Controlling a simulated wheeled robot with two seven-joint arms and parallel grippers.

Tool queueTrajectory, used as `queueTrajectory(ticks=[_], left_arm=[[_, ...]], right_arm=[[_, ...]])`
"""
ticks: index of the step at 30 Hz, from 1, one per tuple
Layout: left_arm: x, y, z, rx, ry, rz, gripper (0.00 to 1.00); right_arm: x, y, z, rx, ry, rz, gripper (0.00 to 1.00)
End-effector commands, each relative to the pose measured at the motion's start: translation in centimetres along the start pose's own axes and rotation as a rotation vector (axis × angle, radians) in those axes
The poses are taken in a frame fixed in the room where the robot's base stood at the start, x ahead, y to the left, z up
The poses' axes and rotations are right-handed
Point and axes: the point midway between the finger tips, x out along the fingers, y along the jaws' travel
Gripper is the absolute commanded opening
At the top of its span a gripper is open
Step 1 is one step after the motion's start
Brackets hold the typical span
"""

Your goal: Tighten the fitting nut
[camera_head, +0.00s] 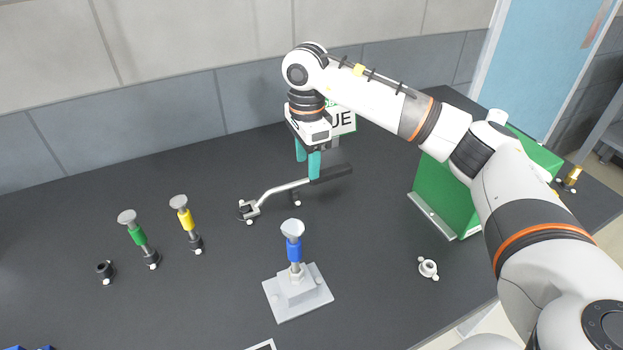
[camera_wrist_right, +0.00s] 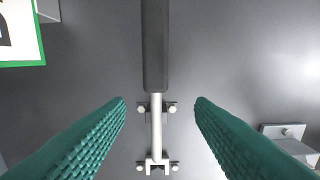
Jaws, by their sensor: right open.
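A wrench with a black handle (camera_head: 330,174) and a bent silver shaft (camera_head: 282,190) rests on small supports on the dark table. My right gripper (camera_head: 308,168) points down at the wrench near the handle. In the right wrist view its teal fingers (camera_wrist_right: 160,103) are open, one on each side of the wrench shaft (camera_wrist_right: 156,122), with a gap on both sides. The fitting nut (camera_head: 297,275) sits low on the blue-banded fitting (camera_head: 294,250), which stands upright on a grey block (camera_head: 299,298). My left gripper is not in view.
A green-banded fitting (camera_head: 138,238) and a yellow-banded fitting (camera_head: 187,220) stand at left, beside an empty black holder (camera_head: 105,270). A white ring-shaped part (camera_head: 428,267) lies at right, near a green box (camera_head: 447,195). A sign (camera_head: 344,121) stands behind my right gripper.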

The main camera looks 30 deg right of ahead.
Motion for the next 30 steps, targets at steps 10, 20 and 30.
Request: queueTrajectory(ticks=[10, 20, 30], left_arm=[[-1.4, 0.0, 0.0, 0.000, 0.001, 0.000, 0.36], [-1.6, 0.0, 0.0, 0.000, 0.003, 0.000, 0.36], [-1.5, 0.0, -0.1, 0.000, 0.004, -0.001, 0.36]], right_arm=[[3.6, 0.4, 1.2, 0.001, 0.000, -0.004, 0.49], [5.7, 0.5, 1.1, -0.001, 0.001, 0.001, 0.49], [5.6, 0.5, 1.1, -0.001, 0.001, 0.001, 0.08]])
